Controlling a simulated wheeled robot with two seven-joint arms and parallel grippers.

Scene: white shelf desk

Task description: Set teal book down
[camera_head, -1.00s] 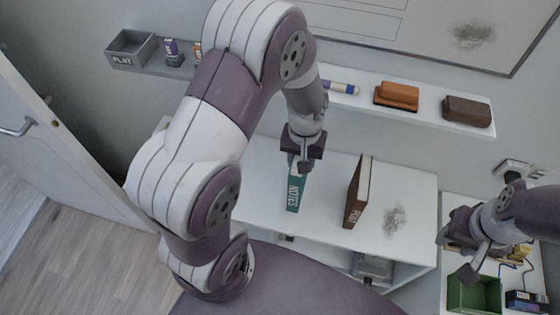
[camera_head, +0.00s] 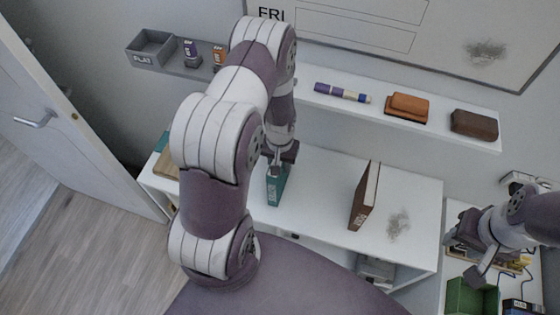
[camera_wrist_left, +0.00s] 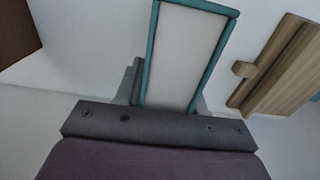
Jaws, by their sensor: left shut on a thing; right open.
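The teal book (camera_head: 276,187), with pale lettering on its spine, stands upright at the white desk (camera_head: 318,195) in the head view. My left gripper (camera_head: 279,160) is shut on its upper part. In the left wrist view the teal book (camera_wrist_left: 188,55) shows its pale page block inside a teal cover, between the two fingers. I cannot tell whether its lower edge touches the desk top. My right gripper (camera_head: 470,258) is open and empty at the far right, above a lower surface.
A brown book (camera_head: 365,195) stands on the desk right of the teal book, beside a grey smudge (camera_head: 398,224). A wooden item (camera_wrist_left: 278,64) lies at the desk's left end. A wall shelf (camera_head: 340,100) holds a marker and erasers. A green bin (camera_head: 472,297) is lower right.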

